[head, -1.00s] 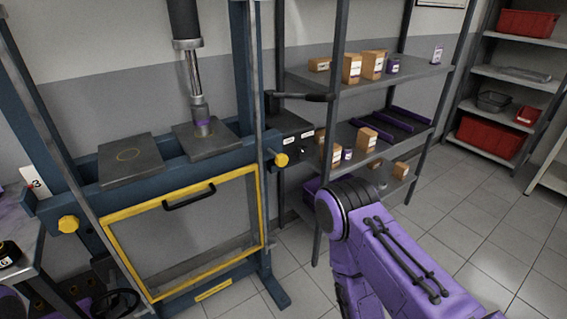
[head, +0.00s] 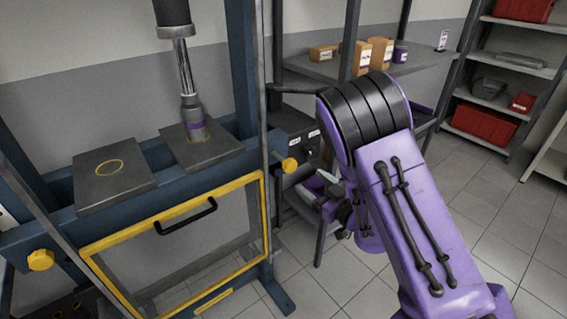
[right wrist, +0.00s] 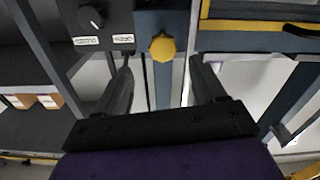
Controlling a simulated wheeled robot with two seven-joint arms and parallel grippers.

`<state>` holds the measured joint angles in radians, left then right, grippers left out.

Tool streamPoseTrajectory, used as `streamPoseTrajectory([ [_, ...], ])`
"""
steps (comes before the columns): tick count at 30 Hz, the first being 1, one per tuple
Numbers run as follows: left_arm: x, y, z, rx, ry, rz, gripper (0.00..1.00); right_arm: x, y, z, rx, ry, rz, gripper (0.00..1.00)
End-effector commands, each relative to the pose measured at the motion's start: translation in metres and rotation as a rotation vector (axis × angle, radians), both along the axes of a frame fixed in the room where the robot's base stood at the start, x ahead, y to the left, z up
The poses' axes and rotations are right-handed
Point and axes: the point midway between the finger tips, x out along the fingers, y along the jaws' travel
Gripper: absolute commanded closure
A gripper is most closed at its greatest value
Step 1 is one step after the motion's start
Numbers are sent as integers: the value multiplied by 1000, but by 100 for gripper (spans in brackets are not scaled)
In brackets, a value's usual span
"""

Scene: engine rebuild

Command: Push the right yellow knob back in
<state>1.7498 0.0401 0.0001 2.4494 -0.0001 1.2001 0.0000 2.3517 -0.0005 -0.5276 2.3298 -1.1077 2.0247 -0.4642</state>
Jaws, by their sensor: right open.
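The right yellow knob (head: 290,165) sticks out from the right post of the blue press frame. It also shows in the right wrist view (right wrist: 162,47), top centre, ahead of the fingers and between their lines. My right gripper (head: 308,192) is below and right of the knob in the head view, partly hidden by my forearm. In the right wrist view the right gripper (right wrist: 161,72) has its fingers spread with nothing between them. It looks apart from the knob. How far the knob sticks out is hard to tell. My left gripper is not in view.
A yellow-framed guard (head: 170,222) with a black handle closes the press front. Another yellow knob (head: 40,260) is on the left post. A dark control box (right wrist: 92,22) with a dial sits beside the right knob. A grey shelf (head: 330,68) with boxes stands behind my right arm.

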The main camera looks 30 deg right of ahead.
Motion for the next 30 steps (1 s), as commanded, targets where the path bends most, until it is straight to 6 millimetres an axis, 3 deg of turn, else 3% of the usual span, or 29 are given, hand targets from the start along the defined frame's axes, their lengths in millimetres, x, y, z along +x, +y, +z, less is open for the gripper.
streamPoseTrajectory([
  [12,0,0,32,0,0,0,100,85,9,2,1,1,4,30],
  [17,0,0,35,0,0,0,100,99,10,0,2,3,3,30],
  [24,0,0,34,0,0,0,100,101,10,-1,3,3,1,30],
  [25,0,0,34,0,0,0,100,101,10,-1,3,3,1,34],
  [26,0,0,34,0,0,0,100,101,10,-1,3,3,1,43],
  [30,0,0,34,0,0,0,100,101,9,-1,2,3,1,89],
])
